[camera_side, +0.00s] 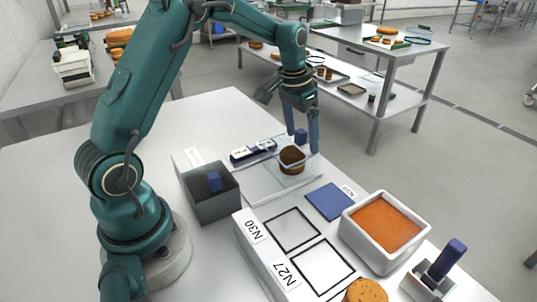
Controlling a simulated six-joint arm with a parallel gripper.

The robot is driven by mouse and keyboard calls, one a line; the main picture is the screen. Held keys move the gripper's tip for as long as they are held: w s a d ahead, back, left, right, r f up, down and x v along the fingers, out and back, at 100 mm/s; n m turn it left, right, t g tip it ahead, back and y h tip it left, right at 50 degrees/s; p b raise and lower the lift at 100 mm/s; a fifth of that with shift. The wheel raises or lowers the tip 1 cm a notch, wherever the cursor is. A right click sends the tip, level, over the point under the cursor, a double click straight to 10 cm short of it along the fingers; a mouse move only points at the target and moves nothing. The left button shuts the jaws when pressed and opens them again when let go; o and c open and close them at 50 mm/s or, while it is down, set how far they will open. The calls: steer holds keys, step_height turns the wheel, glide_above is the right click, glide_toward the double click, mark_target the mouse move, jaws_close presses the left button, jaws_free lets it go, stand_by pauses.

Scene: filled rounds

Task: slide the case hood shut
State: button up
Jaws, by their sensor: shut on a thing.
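The case hood (308,171) is a clear box at the far right end of a pale flat base (250,188). A dark brown round (291,155) shows through or beside its clear wall; I cannot tell which. My gripper (302,137) points down at the hood, its blue fingers shut on a small dark blue knob (300,136) at the hood's back side. Where the knob joins the hood is too small to make out.
A dark blue and white piece (253,150) lies left of the hood. A grey open bin (212,196) holds a blue block. A blue mat (329,201), a white tub of orange filling (386,229), outlined squares labelled N30 and N27, and a blue-handled tool (445,262) stand nearer.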

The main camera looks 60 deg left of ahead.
steer(key=shift+a+f, duration=0.3)
steer(key=shift+f, duration=0.3)
stand_by(0.5)
steer(key=o, duration=0.6)
steer(key=shift+d, duration=0.15)
steer(key=shift+w+r, duration=0.15)
steer(key=shift+r, duration=3.5)
